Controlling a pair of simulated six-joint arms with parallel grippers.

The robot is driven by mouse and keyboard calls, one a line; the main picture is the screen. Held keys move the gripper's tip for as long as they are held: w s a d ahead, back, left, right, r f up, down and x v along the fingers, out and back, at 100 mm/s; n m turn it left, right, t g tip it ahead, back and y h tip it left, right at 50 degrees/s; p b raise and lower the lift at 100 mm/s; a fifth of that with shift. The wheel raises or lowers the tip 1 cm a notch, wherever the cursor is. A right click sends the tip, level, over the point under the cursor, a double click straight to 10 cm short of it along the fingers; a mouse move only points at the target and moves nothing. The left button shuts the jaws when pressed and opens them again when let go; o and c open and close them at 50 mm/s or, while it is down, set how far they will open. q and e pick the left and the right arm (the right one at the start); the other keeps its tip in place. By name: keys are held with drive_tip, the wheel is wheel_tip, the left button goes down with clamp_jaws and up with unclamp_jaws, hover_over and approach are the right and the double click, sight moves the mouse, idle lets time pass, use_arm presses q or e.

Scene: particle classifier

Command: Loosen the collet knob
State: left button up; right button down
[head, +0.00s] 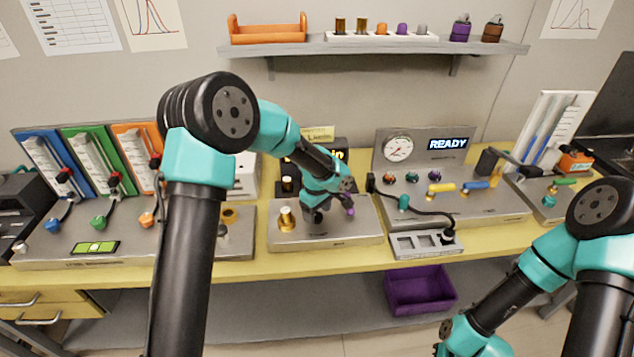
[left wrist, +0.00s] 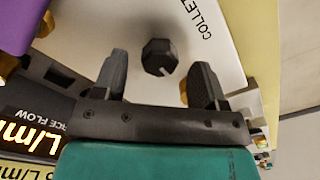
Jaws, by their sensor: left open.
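The collet knob (left wrist: 159,57) is a small black faceted knob with a pale line on its face, beside the printed word COLLET on a light metal panel. In the left wrist view, my left gripper (left wrist: 160,64) is open. Its two dark fingers stand on either side of the knob, with a visible gap on each side; I cannot tell whether the tips reach its height. In the head view, my left gripper (head: 322,212) is low over the middle metal unit (head: 350,238), and the knob cannot be made out there. My right gripper's fingers are not visible.
A brass fitting (head: 286,220) stands left of my left gripper and a purple-tipped part (head: 349,209) right of it. A black hose (head: 412,213) and a grey slotted tray (head: 405,246) lie to the right. A purple bin (head: 420,292) sits below the bench.

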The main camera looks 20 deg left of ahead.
sight(317, 215)
use_arm(q)
wheel_tip(317, 215, up, 16)
idle(0.5)
drive_tip(key=shift+f, duration=0.1)
